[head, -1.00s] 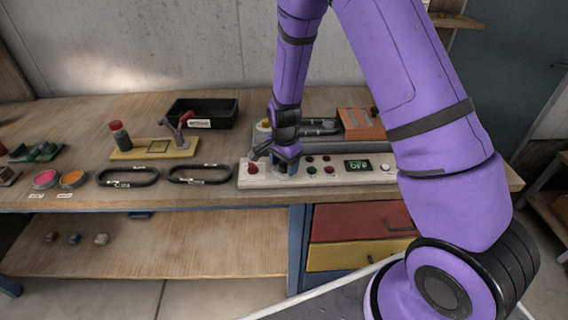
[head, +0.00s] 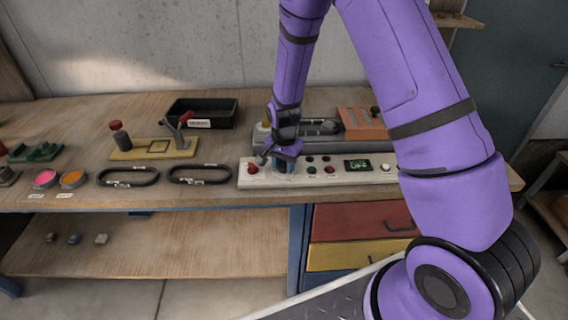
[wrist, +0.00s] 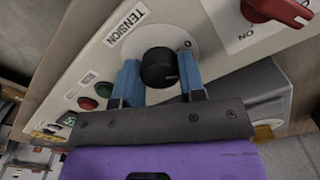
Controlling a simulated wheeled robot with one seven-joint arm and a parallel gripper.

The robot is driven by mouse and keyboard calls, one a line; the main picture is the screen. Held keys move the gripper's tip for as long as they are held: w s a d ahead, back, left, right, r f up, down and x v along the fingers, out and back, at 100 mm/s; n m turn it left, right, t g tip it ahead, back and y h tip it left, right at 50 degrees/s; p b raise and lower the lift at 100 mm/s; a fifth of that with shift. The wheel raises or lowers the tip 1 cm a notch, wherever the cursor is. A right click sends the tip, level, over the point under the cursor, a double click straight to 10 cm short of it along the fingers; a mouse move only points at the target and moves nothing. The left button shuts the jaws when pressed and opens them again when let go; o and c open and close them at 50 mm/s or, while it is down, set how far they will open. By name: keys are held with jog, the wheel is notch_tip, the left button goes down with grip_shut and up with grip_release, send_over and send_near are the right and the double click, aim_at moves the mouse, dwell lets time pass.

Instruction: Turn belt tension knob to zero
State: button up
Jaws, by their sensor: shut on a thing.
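The belt tension knob (wrist: 158,68) is black and round, on a white dial plate beside the word TENSION (wrist: 125,28). A "0" mark (wrist: 187,44) shows to the right of the knob in the wrist view. My gripper (wrist: 161,74) has its two blue fingers on opposite sides of the knob and is shut on it. Where the knob's pointer stands is not clear. In the head view my gripper (head: 284,165) is over the white control panel (head: 330,181) and hides the knob.
A red switch (wrist: 277,10) sits near the knob. Red and green buttons (wrist: 88,104) and a small lit display (head: 357,165) are further along the panel. An orange box (head: 362,123) stands behind it. Two black belts (head: 128,177) lie to the left.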

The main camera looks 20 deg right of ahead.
aim_at(284, 164)
jog(key=n, duration=0.5)
jog(key=shift+n, duration=0.3)
dwell(0.4)
jog(key=o, duration=0.9)
jog(key=shift+r, duration=0.1)
notch_tip(284, 164, up, 11)
jog(key=shift+f, duration=0.2)
